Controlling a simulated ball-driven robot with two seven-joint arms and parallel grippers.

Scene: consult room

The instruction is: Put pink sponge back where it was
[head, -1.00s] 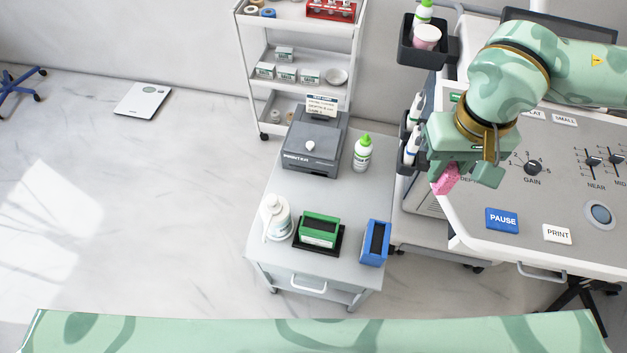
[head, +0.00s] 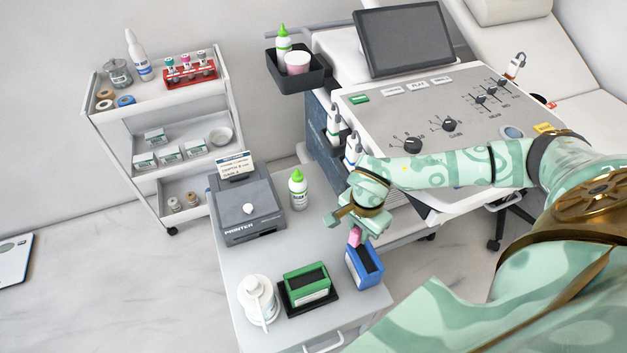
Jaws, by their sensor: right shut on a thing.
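My right gripper (head: 349,225) is shut on the pink sponge (head: 354,238), a small block sticking out below the fingers. The sponge is at the far end of the blue box (head: 367,279), which has a dark open slot in its top. In this view the sponge overlaps the box's back edge; I cannot tell whether it touches the box. The blue box stands on the right side of the grey cart top (head: 332,225). My left gripper is not in view.
On the cart are a green box (head: 308,291) on a black base, a white pump bottle (head: 257,297), a printer (head: 248,212) and a green-capped bottle (head: 298,190). The ultrasound console (head: 470,160) stands close behind my arm. A shelf trolley (head: 160,105) stands left.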

